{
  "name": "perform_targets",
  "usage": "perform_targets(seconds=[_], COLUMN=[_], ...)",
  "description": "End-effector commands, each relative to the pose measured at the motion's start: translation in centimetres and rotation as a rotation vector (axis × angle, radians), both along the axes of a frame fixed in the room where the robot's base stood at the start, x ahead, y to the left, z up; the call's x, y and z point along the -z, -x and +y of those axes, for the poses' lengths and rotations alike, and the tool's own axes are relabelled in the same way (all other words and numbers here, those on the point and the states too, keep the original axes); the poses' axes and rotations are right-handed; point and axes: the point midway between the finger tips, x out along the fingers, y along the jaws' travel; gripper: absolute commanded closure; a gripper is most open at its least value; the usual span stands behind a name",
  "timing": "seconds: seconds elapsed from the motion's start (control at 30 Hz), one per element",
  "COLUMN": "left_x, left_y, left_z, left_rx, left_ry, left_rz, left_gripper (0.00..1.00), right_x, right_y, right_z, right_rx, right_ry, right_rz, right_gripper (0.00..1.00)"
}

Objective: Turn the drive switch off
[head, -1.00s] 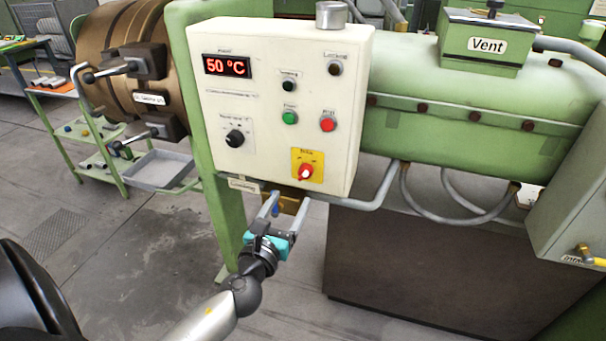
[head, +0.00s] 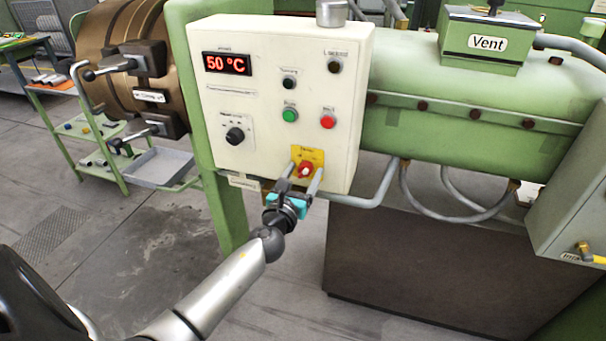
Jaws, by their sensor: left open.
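The drive switch (head: 306,169) is a red rotary knob on a yellow plate (head: 317,157), low on the white control panel (head: 268,65). My left gripper (head: 304,176) is open in front of the lower part of the panel. Its two fingers reach up on either side of the red knob, one at its left and one at its right. I cannot tell whether the fingers touch the knob. My right gripper is not in view.
The panel also carries a green button (head: 289,115), a red button (head: 327,122), a black knob (head: 235,136) and a 50 °C display (head: 227,64). A grey pipe (head: 376,192) runs below the panel. A grey tray (head: 158,168) stands at the left.

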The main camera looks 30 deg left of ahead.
Motion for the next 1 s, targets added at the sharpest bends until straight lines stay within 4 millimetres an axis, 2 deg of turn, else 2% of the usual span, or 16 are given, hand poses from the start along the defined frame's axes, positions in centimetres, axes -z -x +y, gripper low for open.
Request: perform_targets(seconds=[0.13, 0.73, 1.0], left_x=[0.01, 0.02, 0.03], left_y=[0.02, 0.05, 0.05], left_z=[-0.01, 0.00, 0.00], left_rx=[0.000, -0.001, -0.001], left_ry=[0.000, 0.000, 0.003], left_rz=[0.000, 0.000, 0.000], left_gripper=[0.31, 0.98, 1.00], right_x=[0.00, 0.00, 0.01], right_y=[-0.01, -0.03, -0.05], right_z=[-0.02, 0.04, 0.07], right_rx=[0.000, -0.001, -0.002], right_ry=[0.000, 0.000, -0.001], right_rz=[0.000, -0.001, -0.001], right_gripper=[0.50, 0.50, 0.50])
